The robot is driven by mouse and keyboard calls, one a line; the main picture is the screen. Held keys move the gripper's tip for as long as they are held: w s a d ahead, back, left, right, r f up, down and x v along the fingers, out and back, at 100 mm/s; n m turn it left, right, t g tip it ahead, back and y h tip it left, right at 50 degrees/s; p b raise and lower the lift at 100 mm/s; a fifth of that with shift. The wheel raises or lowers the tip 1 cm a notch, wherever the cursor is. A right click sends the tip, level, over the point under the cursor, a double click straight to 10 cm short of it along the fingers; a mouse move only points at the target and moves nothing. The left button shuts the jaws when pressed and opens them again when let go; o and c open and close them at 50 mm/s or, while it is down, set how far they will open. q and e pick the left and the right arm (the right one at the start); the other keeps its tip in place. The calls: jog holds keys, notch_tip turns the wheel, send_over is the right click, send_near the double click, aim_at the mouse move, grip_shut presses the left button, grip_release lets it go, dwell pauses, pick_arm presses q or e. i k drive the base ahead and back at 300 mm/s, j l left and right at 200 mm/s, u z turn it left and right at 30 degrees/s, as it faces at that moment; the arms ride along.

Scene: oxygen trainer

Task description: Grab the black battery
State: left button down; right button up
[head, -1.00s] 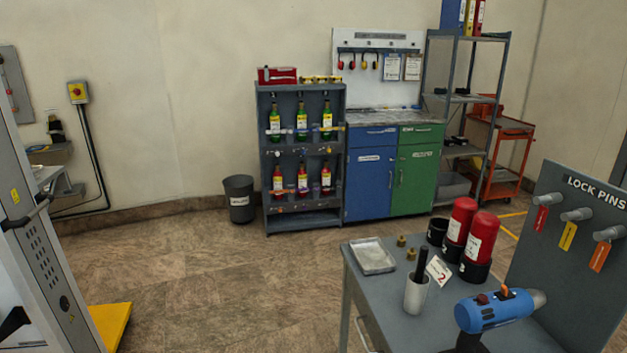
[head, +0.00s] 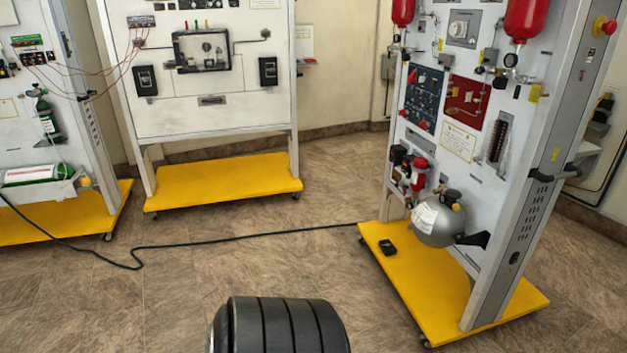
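A small black block (head: 388,247), which looks like the black battery, lies on the yellow base (head: 399,283) of the right-hand trainer stand. It is near the base's left edge, to the left of a grey round tank (head: 436,226), and apart from it. Neither of my grippers is in view, so no gripper shows near the block.
The right trainer stand (head: 556,130) has a grey side post and wheels. A second stand with a yellow base (head: 225,183) is at the back, another at the far left. A black cable (head: 240,240) crosses the floor. The floor before the right base is clear.

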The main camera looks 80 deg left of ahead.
aim_at(387, 247)
jog(key=u, duration=1.95)
jog(key=i+j+z, duration=0.15)
jog(key=z, duration=0.25)
jog(key=i+j+z, duration=0.15)
jog(key=z, duration=0.25)
jog(key=i+j+z, duration=0.15)
jog(key=z, duration=0.2)
jog(key=i+j+z, duration=0.15)
jog(key=j, duration=0.4)
jog(key=i+j+z, duration=0.1)
jog(key=j, duration=0.45)
jog(key=i+j+z, duration=0.15)
jog(key=j, duration=0.45)
jog(key=i+j+z, duration=0.1)
jog(key=j, duration=0.45)
jog(key=i+j+z, duration=0.15)
jog(key=j, duration=0.5)
